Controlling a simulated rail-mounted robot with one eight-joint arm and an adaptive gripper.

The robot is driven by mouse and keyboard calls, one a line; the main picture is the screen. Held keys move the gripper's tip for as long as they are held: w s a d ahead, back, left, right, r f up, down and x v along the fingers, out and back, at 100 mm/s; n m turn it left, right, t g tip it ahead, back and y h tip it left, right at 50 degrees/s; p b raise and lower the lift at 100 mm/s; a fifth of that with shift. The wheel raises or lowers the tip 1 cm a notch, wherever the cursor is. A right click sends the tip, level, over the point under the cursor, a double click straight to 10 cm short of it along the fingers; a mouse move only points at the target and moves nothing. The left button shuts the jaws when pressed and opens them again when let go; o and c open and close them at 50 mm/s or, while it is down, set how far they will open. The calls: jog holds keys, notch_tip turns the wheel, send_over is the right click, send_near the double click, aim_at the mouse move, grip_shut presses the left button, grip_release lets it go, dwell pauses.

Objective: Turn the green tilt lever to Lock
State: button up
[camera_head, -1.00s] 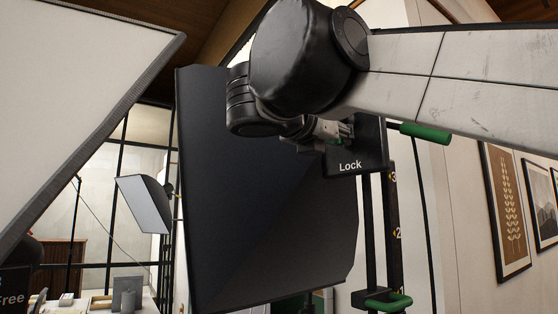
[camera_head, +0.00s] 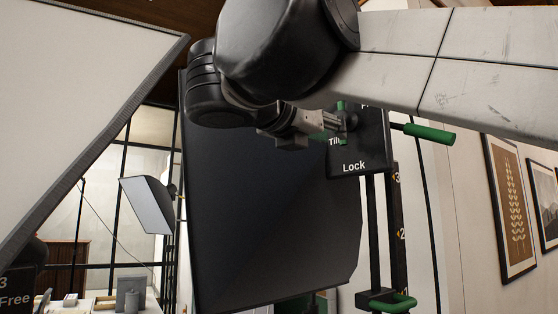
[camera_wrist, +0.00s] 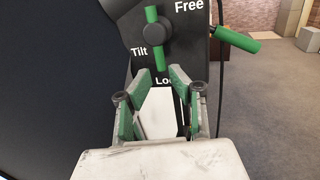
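The green tilt lever (camera_wrist: 160,57) is a narrow bar on a round black knob, mounted on a black plate (camera_wrist: 192,52) marked Tilt, Free and Lock. The bar stands nearly upright in the wrist view, its lower end pointing towards the Lock label, which my gripper partly covers. I cannot tell whether a finger touches the lever. In the head view my gripper (camera_head: 333,123) is at the plate's left side, near the lever (camera_head: 341,106).
A green side handle (camera_head: 430,133) sticks out right of the plate. A large dark panel (camera_head: 265,215) stands close left of the plate. Black uprights carry another green handle (camera_head: 398,303) low down. A pale framed panel (camera_head: 75,90) fills the left.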

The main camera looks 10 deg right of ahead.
jog(key=shift+v, duration=0.8)
jog(key=shift+r, duration=0.1)
